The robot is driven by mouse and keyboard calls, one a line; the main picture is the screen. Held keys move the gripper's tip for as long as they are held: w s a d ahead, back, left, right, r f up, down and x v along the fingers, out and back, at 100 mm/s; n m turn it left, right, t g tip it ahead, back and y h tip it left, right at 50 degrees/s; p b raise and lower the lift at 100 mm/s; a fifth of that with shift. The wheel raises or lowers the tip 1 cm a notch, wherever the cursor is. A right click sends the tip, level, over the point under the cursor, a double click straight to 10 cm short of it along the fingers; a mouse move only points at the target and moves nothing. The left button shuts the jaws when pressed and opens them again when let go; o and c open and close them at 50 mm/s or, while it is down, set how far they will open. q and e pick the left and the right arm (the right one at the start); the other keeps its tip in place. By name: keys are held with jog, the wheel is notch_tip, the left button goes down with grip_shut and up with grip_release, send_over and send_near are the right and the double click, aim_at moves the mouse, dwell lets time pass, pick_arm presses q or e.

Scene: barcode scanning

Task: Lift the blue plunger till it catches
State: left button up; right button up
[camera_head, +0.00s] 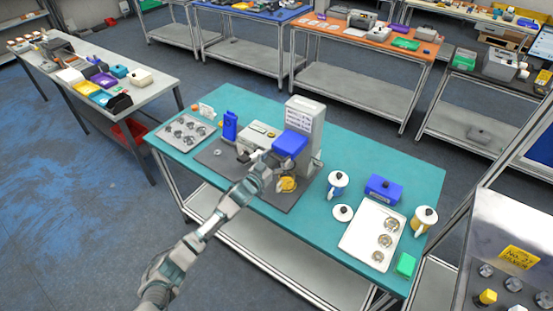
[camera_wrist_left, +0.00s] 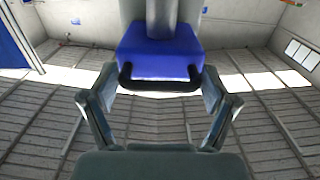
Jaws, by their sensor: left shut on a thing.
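The blue plunger (camera_head: 290,143) is a blue block on the front of a grey upright machine (camera_head: 305,115) on the teal table. In the left wrist view the blue plunger (camera_wrist_left: 160,57) fills the upper middle, with a black bar along its near edge. My left gripper (camera_head: 277,161) is at the plunger's near side. The contact faces of the fingers are partly hidden. My right gripper is not in view.
A yellow part (camera_head: 288,184) lies on the dark mat under the arm. A blue bottle-like item (camera_head: 230,126) and a metal tray (camera_head: 185,132) stand left. Right are white lidded pots (camera_head: 338,180), a blue box (camera_head: 383,189) and a white tray (camera_head: 372,234).

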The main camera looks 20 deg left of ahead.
pick_arm(q)
jog(key=o, duration=1.3)
jog(key=shift+r, duration=0.45)
jog(key=shift+o, duration=0.5)
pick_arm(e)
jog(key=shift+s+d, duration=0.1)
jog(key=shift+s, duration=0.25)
pick_arm(q)
jog(key=shift+f, duration=0.1)
jog(key=v, duration=1.2)
